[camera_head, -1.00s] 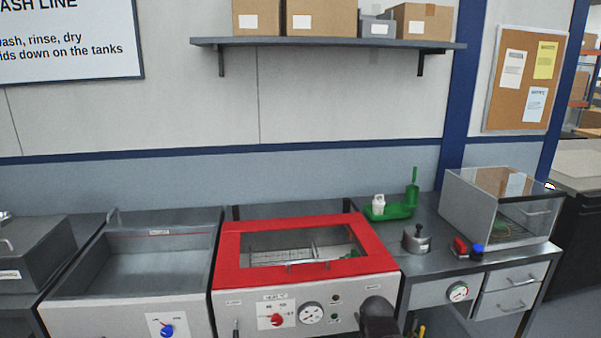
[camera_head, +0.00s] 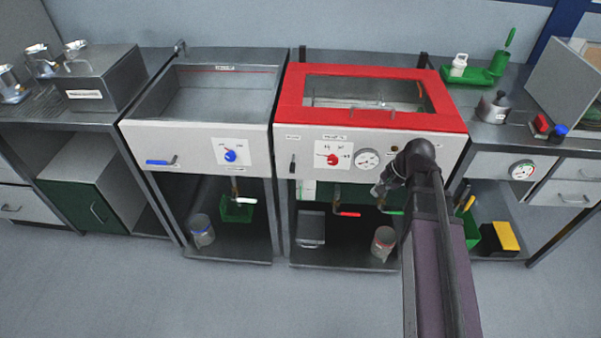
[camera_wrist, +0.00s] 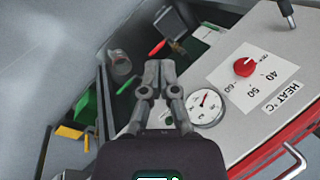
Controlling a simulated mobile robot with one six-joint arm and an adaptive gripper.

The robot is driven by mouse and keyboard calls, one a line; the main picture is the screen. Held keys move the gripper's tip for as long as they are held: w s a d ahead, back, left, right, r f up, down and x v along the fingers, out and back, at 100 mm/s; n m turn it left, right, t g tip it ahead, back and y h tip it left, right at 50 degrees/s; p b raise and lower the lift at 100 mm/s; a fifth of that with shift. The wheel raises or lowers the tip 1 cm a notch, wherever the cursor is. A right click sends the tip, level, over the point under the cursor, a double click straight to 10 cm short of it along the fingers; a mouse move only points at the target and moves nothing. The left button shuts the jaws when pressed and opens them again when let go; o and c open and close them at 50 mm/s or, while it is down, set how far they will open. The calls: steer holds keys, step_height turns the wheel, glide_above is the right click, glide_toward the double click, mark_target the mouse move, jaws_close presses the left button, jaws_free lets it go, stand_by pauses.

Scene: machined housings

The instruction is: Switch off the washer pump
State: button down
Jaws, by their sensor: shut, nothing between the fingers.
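The washer is the red-lidded tank (camera_head: 445,119) with a pale front panel. A small dark lever switch (camera_head: 292,163) hangs at the panel's left end under a label too small to read; it also shows in the wrist view (camera_wrist: 287,14) at the top right. A red heat knob (camera_head: 333,160) and a round gauge (camera_head: 367,160) sit to its right. My gripper (camera_head: 378,190) is in front of the panel's lower right part, apart from the lever. In the wrist view my gripper (camera_wrist: 158,65) has its fingers together and empty, beside the gauge (camera_wrist: 206,107).
An open tank with a blue knob (camera_head: 230,156) stands to the left. Valves with red (camera_head: 348,214) and green handles, a jar (camera_head: 383,243) and a grey box (camera_head: 311,229) are below the washer. The lid handle (camera_wrist: 290,160) juts out. The floor in front is clear.

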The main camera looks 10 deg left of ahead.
steer(key=w+a+m+y+b, duration=0.2)
steer(key=w+a+m, duration=0.1)
steer(key=a, duration=0.1)
steer(key=w+a+m+y+b, duration=0.2)
steer(key=w+a+m, duration=0.1)
steer(key=w+a, duration=0.1)
steer(key=w+a+m+y+b, duration=0.2)
steer(key=w+a+y+b, duration=0.1)
steer(key=a, duration=0.3)
steer(key=shift+w+f+m, duration=0.3)
steer(key=shift+w+m, duration=0.1)
steer(key=shift+w, duration=0.1)
steer(key=shift+f, duration=0.1)
steer(key=b, duration=0.7)
glide_toward(293, 165)
steer(key=d+f+x, duration=0.1)
steer(key=x, duration=0.5)
steer(key=shift+s+a+f, duration=0.1)
steer(key=shift+a+f, duration=0.1)
steer(key=shift+a, duration=0.2)
steer(key=shift+s+a+f, duration=0.1)
steer(key=shift+a+f, duration=0.05)
steer(key=shift+a, duration=0.3)
steer(key=shift+f, duration=0.1)
